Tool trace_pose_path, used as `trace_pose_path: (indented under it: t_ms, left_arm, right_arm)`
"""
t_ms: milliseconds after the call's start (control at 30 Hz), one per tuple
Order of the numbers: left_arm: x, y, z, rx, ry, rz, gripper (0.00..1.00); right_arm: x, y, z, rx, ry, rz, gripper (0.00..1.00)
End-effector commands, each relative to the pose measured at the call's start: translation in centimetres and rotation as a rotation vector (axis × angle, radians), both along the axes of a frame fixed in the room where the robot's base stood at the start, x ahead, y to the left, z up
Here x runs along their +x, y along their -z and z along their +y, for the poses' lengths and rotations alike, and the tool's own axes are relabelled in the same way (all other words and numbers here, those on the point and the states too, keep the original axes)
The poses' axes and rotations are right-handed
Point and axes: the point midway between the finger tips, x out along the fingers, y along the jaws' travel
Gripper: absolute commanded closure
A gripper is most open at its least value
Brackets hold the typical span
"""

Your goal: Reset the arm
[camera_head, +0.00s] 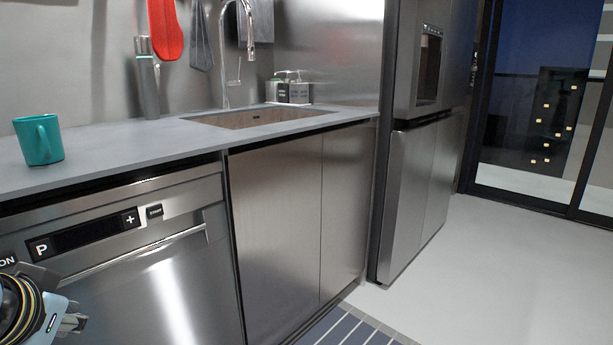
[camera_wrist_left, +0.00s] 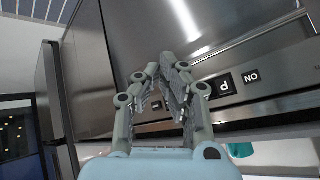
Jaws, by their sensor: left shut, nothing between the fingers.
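My left gripper (camera_head: 72,322) shows at the lower left of the head view, in front of the dishwasher (camera_head: 165,285). In the left wrist view its two grey fingers (camera_wrist_left: 168,75) are together at the tips with nothing between them. They are in front of the steel dishwasher front (camera_wrist_left: 225,30), which appears upside down there with its control panel. I cannot tell whether the fingers touch it. My right gripper is not in view.
A teal mug (camera_head: 40,140) stands on the grey counter (camera_head: 120,150) above the dishwasher. A sink (camera_head: 245,118) with a tall tap (camera_head: 228,50) lies further along. A steel fridge (camera_head: 420,170) stands beyond. A striped runner (camera_head: 345,328) lies below; the pale floor (camera_head: 500,270) at right is clear.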

Motion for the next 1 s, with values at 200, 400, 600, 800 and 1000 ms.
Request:
trace_pose_path:
  t_ms: [200, 400, 600, 800, 1000]
  left_arm:
    - [-9.3, 5.1, -3.2, -0.102, 0.058, 0.247, 1.00]
    - [-16.0, 7.1, -5.5, -0.178, 0.101, 0.416, 1.00]
    - [-17.8, 10.9, -5.9, -0.208, 0.111, 0.489, 1.00]
    - [-17.6, 17.3, -5.2, -0.211, 0.100, 0.511, 1.00]
    - [-19.2, 25.6, -4.3, -0.215, 0.084, 0.542, 1.00]
  right_arm:
    - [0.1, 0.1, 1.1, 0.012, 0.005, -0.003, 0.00]
    - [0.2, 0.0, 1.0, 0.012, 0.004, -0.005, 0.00]
    - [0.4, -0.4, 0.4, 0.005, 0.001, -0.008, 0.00]
    - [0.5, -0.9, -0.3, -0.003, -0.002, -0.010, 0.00]
    - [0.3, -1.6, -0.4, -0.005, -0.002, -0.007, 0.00]
